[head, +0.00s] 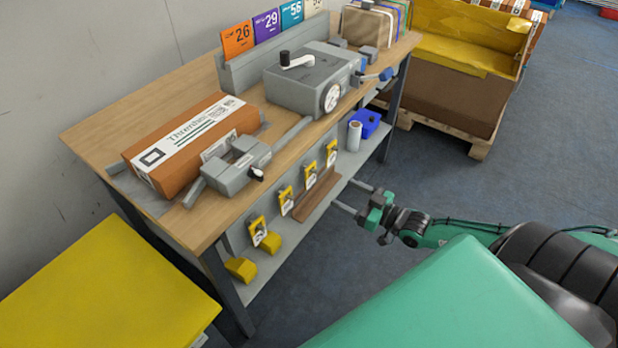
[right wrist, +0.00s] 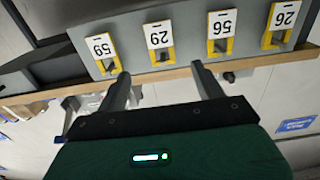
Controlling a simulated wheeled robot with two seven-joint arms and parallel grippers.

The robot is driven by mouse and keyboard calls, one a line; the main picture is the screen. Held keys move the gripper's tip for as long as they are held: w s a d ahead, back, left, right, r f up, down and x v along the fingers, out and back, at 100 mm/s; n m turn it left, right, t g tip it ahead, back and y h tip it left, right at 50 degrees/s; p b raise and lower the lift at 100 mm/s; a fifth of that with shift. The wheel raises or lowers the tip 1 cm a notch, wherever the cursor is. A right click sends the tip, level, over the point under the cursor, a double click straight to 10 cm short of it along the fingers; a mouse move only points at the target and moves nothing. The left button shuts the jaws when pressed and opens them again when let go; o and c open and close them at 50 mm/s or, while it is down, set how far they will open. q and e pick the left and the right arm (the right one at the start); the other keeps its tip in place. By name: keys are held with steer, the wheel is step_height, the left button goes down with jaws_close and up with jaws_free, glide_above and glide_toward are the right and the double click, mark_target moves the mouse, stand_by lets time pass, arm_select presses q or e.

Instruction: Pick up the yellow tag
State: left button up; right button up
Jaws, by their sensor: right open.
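Several yellow tags with white number labels hang in a row on the grey front panel below the bench top. In the head view they run from the near tag (head: 258,232) through two middle tags (head: 286,200) (head: 310,174) to the far tag (head: 331,153). In the right wrist view, the tag marked 29 (right wrist: 160,42) lies beyond the gap between my fingers; tags 59 (right wrist: 103,54), 56 (right wrist: 220,33) and 26 (right wrist: 281,25) hang beside it. My right gripper (head: 343,195) is open and empty, apart from the tags, its fingers (right wrist: 161,70) pointing at the panel. My left gripper is out of view.
The wooden bench (head: 190,215) carries an orange-brown box (head: 190,150), a clamp (head: 230,170) and a grey machine (head: 310,80). A lower shelf (head: 270,265) holds yellow blocks (head: 240,268), a brown strip (head: 316,196) and a blue bin (head: 367,122).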

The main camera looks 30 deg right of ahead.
glide_toward(315, 176)
steer(key=w+a+r, duration=0.1)
steer(key=w+a, duration=0.2)
steer(key=x, duration=0.2)
steer(key=r+x, duration=0.1)
steer(key=x, duration=0.2)
steer(key=shift+r+b, duration=0.1)
steer(key=shift+b, duration=0.3)
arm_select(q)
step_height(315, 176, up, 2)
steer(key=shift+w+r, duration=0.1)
arm_select(e)
steer(key=c, duration=1.1)
